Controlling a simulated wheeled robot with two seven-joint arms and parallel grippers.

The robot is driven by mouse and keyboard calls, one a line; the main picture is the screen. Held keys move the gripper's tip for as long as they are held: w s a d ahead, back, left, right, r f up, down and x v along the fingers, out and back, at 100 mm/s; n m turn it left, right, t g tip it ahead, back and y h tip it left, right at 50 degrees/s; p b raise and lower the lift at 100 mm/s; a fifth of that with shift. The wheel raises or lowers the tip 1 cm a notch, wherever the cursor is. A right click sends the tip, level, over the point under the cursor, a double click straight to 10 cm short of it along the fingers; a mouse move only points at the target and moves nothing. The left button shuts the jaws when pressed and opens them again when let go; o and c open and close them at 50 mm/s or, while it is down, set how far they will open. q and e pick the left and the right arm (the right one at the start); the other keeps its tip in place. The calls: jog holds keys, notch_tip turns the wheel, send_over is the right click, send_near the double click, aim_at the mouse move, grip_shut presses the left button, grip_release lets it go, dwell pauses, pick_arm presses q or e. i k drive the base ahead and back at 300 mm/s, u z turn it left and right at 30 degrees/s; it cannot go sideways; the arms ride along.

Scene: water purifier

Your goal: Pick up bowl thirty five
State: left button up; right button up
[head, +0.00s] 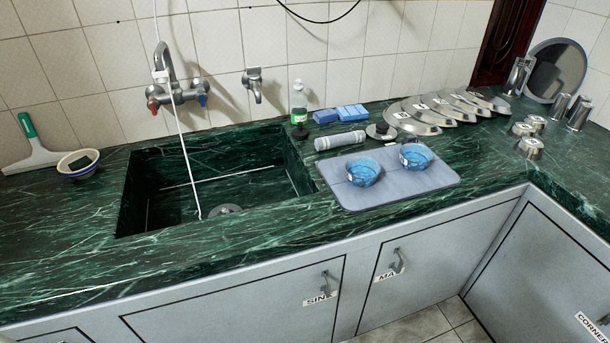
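Two blue patterned bowls sit on a grey-blue mat (398,187) to the right of the sink. The left blue bowl (364,172) and the right blue bowl (416,157) stand apart and upright, each with a small white tag too small to read. A white bowl (78,165) with a dark rim and a dark thing in it stands on the counter at the far left. Several small metal bowls (530,147) with tags stand at the right. I cannot tell which bowl bears the number thirty five. Neither of my grippers shows in the head view.
A sunken green marble sink (215,180) with a tap (170,80) lies left of the mat. Behind the mat are a grey cylinder (340,141), a bottle (298,103), blue sponges (350,112) and a row of metal plates (415,118). The counter's front edge is clear.

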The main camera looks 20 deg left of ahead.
aim_at(413, 158)
jog(key=z, duration=1.95)
jog(key=i, duration=1.55)
jog(key=u, duration=2.4)
